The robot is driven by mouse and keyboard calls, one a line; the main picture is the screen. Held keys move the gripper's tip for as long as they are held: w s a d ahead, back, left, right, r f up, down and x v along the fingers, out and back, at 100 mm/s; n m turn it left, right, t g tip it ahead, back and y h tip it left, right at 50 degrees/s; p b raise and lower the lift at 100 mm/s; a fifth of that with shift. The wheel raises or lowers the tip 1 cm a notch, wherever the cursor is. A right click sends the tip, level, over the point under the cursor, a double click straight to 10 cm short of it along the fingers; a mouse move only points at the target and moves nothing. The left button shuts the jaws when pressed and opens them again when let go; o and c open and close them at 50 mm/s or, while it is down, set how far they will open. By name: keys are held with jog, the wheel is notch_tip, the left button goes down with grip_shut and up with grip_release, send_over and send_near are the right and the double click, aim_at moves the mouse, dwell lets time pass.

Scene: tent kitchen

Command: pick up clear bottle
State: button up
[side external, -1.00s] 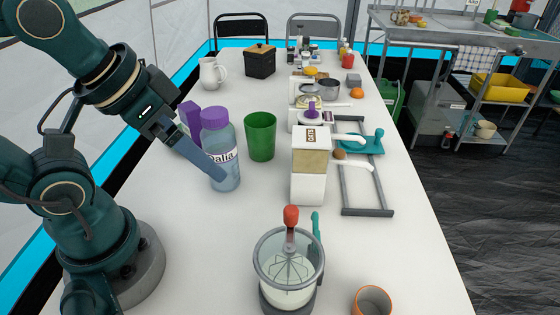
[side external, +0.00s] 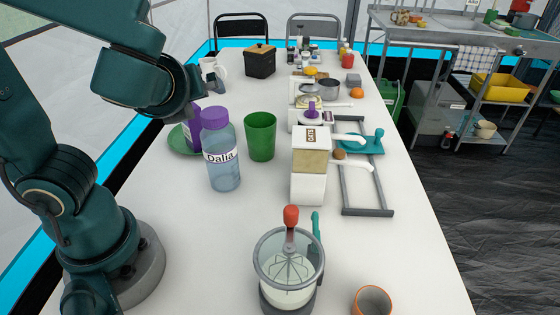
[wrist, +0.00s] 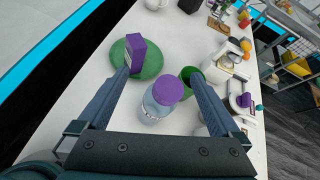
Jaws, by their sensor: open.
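The clear bottle (side external: 222,165) with a purple lid and a "Dalia" label stands upright on the white table in the side external view. In the wrist view the bottle (wrist: 161,98) appears between the two fingers, seen from above with its lid toward me. My gripper (wrist: 160,82) is open and empty, its fingers spread to either side of the bottle in that picture. I cannot tell how far the fingertips are from it.
A purple box (wrist: 137,54) stands on a green plate (wrist: 150,64) beside the bottle. A green cup (side external: 260,136) stands close by on the other side. A white-and-tan dispenser (side external: 310,165) and a whisk jar (side external: 288,268) stand to the right.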

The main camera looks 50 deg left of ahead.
aim_at(218, 166)
jog(key=m, duration=0.1)
jog(key=w+m+t, duration=0.1)
jog(key=w+d+r+m+t, duration=0.1)
jog(key=m, duration=0.1)
jog(key=shift+w+r+y, duration=0.1)
jog(key=shift+w+y, duration=0.15)
jog(key=shift+y, duration=0.05)
notch_tip(218, 166, down, 16)
jog(key=shift+s+a+f, duration=0.1)
jog(key=shift+x, duration=2.6)
jog(key=c, duration=1.2)
